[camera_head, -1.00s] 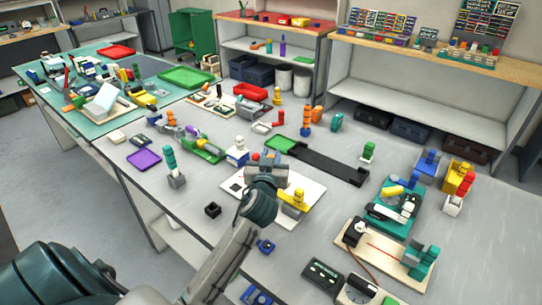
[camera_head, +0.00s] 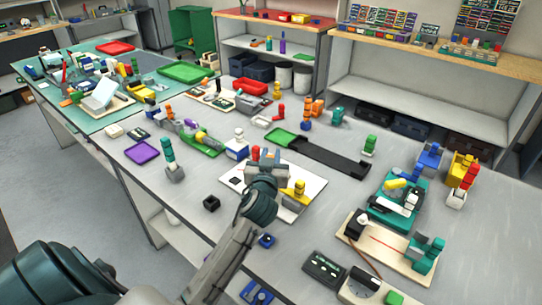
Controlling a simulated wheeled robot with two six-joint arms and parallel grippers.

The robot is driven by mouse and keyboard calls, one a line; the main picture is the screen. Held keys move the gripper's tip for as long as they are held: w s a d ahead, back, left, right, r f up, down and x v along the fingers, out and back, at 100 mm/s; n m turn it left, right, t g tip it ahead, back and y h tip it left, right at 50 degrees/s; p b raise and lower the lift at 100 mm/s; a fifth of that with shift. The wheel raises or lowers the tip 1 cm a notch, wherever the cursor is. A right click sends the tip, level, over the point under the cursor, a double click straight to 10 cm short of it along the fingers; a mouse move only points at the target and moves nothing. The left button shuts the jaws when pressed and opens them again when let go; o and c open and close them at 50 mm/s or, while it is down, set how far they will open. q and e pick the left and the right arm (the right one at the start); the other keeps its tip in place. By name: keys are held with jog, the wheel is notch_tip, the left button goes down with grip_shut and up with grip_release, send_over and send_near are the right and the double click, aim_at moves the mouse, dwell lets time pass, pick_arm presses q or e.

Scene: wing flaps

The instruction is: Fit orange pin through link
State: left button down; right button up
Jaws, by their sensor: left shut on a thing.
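My left gripper (camera_head: 266,160) is over a white board (camera_head: 308,204) in the middle of the table, seen from behind. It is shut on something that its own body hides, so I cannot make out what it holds. A small red piece (camera_head: 256,152) shows just beyond the gripper. A yellow part (camera_head: 298,188) stands on the board right of the gripper. I cannot pick out the link or the orange pin with certainty. My right gripper is out of view.
A black tray-like strip (camera_head: 325,157) lies beyond the board. A small black box (camera_head: 211,203) stands to the left. A teal device (camera_head: 392,207) and a wooden board (camera_head: 388,246) are to the right. A purple tray (camera_head: 142,153) lies at far left.

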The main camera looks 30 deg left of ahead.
pick_arm(q)
jog(key=shift+f+b, duration=0.6)
jog(key=shift+f, duration=0.2)
jog(key=shift+f, duration=0.1)
jog(key=c, duration=0.6)
grip_release()
jog(key=shift+r+p, duration=3.75)
jog(key=shift+r, duration=1.25)
